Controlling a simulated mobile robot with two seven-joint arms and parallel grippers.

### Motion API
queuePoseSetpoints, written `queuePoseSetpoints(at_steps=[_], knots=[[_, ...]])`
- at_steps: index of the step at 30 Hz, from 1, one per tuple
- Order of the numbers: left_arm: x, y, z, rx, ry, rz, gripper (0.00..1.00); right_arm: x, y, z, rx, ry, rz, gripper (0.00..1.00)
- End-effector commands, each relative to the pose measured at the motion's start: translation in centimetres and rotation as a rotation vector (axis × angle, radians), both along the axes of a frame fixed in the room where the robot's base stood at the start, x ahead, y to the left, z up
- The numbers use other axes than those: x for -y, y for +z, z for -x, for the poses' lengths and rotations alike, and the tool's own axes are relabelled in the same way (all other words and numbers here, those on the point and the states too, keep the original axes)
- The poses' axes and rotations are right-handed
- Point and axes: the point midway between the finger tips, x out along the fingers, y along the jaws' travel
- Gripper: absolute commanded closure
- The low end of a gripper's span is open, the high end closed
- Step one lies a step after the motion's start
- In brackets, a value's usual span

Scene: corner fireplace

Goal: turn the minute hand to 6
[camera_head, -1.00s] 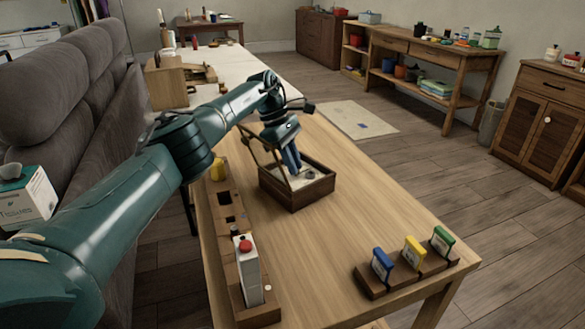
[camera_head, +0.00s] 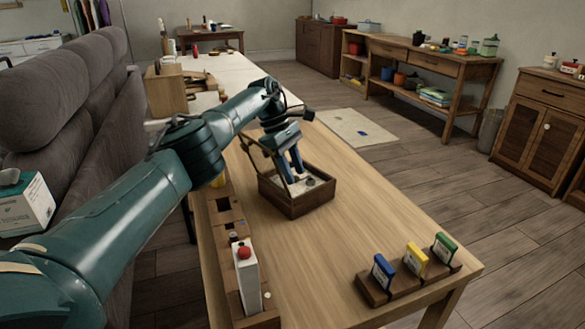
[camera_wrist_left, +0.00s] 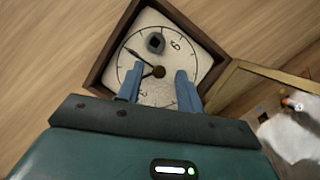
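The clock is a dark wooden case (camera_head: 300,206) lying face up on the table; its white dial (camera_wrist_left: 143,28) fills the middle of the wrist view. The numeral 6 is at the dial's upper right there. A thin dark hand (camera_wrist_left: 138,56) runs from the round central hub (camera_wrist_left: 159,71) toward the upper left. A dark knob-like piece (camera_wrist_left: 155,42) sits between hub and 6. The hinged frame (camera_wrist_left: 235,88) stands open beside the case. My left gripper (camera_head: 292,174) is open over the dial, its blue fingers (camera_wrist_left: 158,76) on either side of the hub; contact is unclear. My right gripper is out of view.
A block with blue, yellow and green cards (camera_head: 374,291) is at the front right. Bare tabletop (camera_head: 330,245) lies between. A grey sofa (camera_head: 65,150) is at left.

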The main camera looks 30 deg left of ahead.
Motion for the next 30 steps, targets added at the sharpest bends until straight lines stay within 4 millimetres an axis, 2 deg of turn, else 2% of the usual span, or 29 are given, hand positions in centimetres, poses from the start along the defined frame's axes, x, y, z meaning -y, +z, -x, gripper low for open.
queuePoseSetpoints(at_steps=[8, 11, 17, 21, 24, 30], knots=[[0.0, 0.5, -0.1, 0.003, 0.000, 0.000, 0.64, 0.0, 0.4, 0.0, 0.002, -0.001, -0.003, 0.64], [0.0, 1.7, -0.1, 0.005, 0.000, 0.000, 0.64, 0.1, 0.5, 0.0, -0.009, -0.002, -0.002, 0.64], [0.0, 5.9, -0.1, 0.004, 0.001, 0.000, 0.64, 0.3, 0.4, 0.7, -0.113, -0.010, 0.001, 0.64], [0.0, 8.6, 0.0, 0.003, 0.001, 0.000, 0.64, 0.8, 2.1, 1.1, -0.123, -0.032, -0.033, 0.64], [0.0, 9.6, 0.0, 0.002, 0.001, 0.000, 0.64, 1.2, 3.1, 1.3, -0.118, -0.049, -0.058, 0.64], [0.0, 10.1, 0.0, 0.001, 0.000, 0.000, 0.64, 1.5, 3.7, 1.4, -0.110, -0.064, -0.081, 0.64]])
